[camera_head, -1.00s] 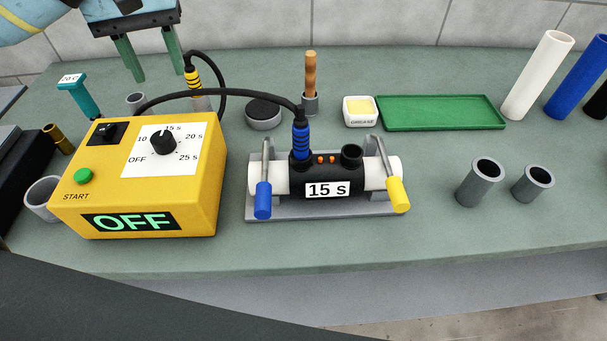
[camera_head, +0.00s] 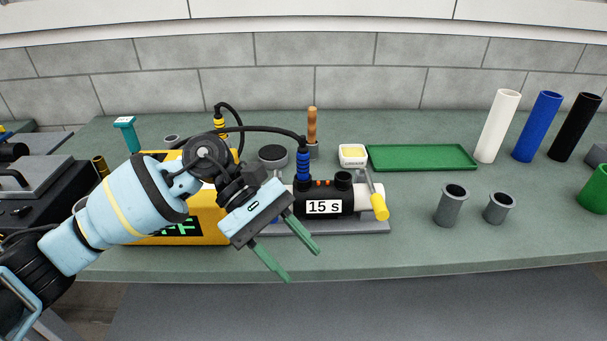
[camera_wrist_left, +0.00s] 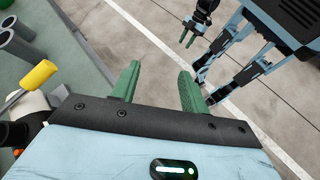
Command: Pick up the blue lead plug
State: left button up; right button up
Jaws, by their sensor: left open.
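The blue lead plug (camera_head: 303,165) stands upright in the left socket of a black fitting (camera_head: 345,204) labelled "15 s", with a black cable from its top. My left gripper (camera_head: 302,266) is open and empty, with its green fingers apart. It is in front of and below the plug, over the bench's front edge, pointing down and to the right. The left wrist view shows its two fingers (camera_wrist_left: 159,72) with nothing between them; the plug is not seen there. What seems to be my right gripper (camera_wrist_left: 189,38) is small at the top of that view.
A yellow-handled lever (camera_head: 380,207) is on the fitting's right. A wooden-handled tool (camera_head: 312,127) and a grease tub (camera_head: 353,155) stand behind. Grey cups (camera_head: 452,205) stand right.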

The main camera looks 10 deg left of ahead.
pick_arm(q)
jog(key=s+d+f+n+t+h, duration=0.25)
jog(key=d+n+h, duration=0.45)
jog(key=n+h, duration=0.55)
jog(key=a+f+n+t+y, duration=0.3)
jog(key=f+n+t+y, duration=0.25)
jog(key=n, duration=0.65)
jog(key=s+a+f+n+t+y, duration=0.1)
jog(key=a+f+n+t+y, duration=0.25)
jog(key=f+n+t, duration=0.55)
jog(key=a+f+n+t+y, duration=0.3)
jog(key=n+t+y, duration=0.15)
jog(key=n, duration=0.95)
jog(key=s+a+f+n+g+y, duration=0.3)
jog(key=s+f+n, duration=0.3)
jog(key=s+f, duration=0.3)
jog(key=s+a+f+n+g+y, duration=0.4)
jog(key=s+f+n, duration=0.3)
jog(key=s, duration=0.7)
notch_tip(320, 180, down, 2)
jog(key=shift+a+f+g, duration=0.1)
jog(key=shift+a+g, duration=0.55)
jog(key=shift+g, duration=0.2)
jog(key=shift+s+f+n+y, duration=0.1)
jog(key=shift+s+n+y, duration=0.15)
jog(key=shift+s+y, duration=0.05)
jog(key=shift+c, duration=0.9)
jog(key=shift+s+a, duration=0.1)
